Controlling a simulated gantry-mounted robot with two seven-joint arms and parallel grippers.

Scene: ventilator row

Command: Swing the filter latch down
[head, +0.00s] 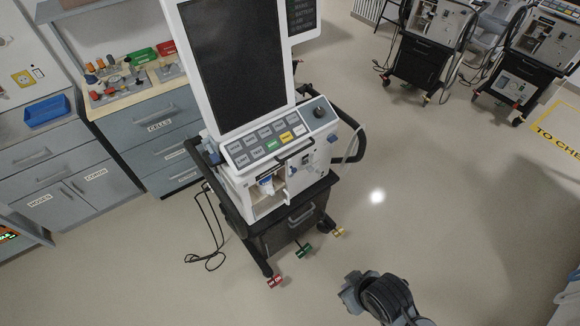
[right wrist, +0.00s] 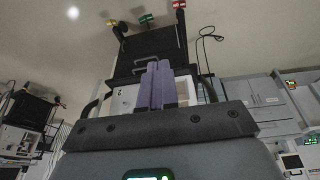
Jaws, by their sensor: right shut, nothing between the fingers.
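The ventilator (head: 290,165) stands on a black wheeled cart in the middle of the head view. Its front has an open bay with a blue and white filter (head: 267,185) inside. A small pale lever-like piece (head: 286,194) shows at the bay's right edge; I cannot tell for sure that it is the latch, or its angle. My right gripper (head: 354,291) is in front of the cart, low in the head view, apart from the ventilator. In the right wrist view its purple fingers (right wrist: 155,86) are together and empty, with the ventilator's pale front (right wrist: 125,98) beyond them, upside down.
Grey cabinets with a worktop (head: 110,95) of small parts and a blue tray (head: 47,110) stand at the left. Other ventilators (head: 433,45) stand at the back right. A cable (head: 205,255) lies left of the cart. The floor (head: 430,200) to the right is clear.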

